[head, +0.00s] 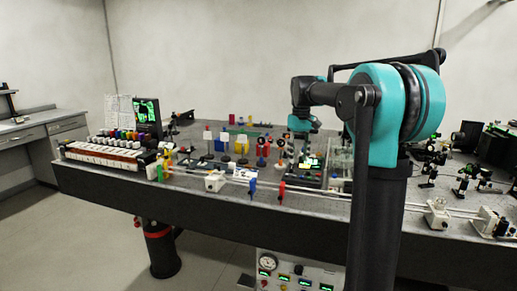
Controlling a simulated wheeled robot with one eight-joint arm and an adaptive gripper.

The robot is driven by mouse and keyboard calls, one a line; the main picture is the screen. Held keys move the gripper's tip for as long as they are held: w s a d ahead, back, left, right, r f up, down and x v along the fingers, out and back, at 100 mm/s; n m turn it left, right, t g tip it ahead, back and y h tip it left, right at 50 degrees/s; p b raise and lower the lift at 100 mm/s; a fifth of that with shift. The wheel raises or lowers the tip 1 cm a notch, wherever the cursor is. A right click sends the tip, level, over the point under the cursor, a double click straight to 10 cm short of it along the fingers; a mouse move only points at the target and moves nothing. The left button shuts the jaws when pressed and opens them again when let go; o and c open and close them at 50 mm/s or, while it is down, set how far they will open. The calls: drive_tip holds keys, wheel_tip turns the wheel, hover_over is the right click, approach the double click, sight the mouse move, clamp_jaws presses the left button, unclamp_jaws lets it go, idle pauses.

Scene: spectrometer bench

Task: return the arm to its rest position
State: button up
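My arm rises in the right half of the head view and reaches left over the bench (120,186). Its black forearm ends in a small teal wrist part. My gripper (303,144) hangs down below that wrist, above the middle of the bench. It is small and dark against the crowded parts behind it, so its fingers and anything between them cannot be made out. My upright arm link hides part of the bench on the right.
A row of white blocks with coloured caps (105,149) and a dark monitor (147,117) stand at the bench's left. Several coloured optics mounts (240,144) fill the middle. A rail (330,195) runs along the front. A gauge panel (292,272) is below. Floor at left is clear.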

drive_tip(key=s+d+f+m+t, duration=0.2)
drive_tip(key=s+f, duration=1.1)
drive_tip(key=s, duration=0.1)
drive_tip(key=s+d+f+m+t, duration=0.2)
drive_tip(key=s+f, duration=1.2)
drive_tip(key=s, duration=0.1)
drive_tip(key=shift+s, duration=0.3)
drive_tip(key=shift+c, duration=0.6)
clamp_jaws()
